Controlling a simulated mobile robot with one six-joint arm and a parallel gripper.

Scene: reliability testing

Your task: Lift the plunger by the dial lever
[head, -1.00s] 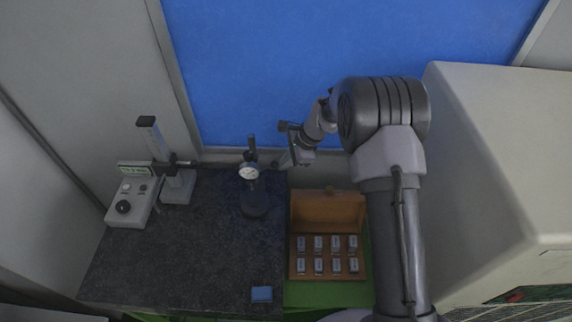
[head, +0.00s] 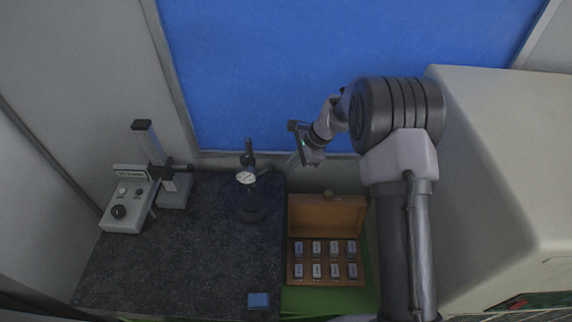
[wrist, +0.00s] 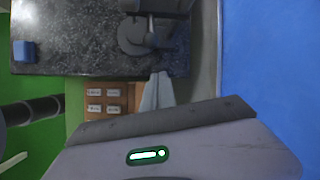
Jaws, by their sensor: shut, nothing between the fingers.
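The dial gauge (head: 246,177) has a white round face and hangs on a dark stand (head: 252,212) at the back right of the dark stone table. Its lever and plunger are too small to make out. In the wrist view the round stand base (wrist: 135,38) shows near the top, with the gauge partly cut off by the edge. My gripper (head: 291,162) is to the right of the gauge, apart from it. In the wrist view its two pale fingers (wrist: 157,76) lie together, empty, pointing toward the stand.
An open wooden box (head: 327,217) with several small labelled blocks sits right of the table. A blue block (head: 258,300) lies at the table's front. A grey control box (head: 128,206) and a post stand (head: 174,190) are at the left. The table's middle is clear.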

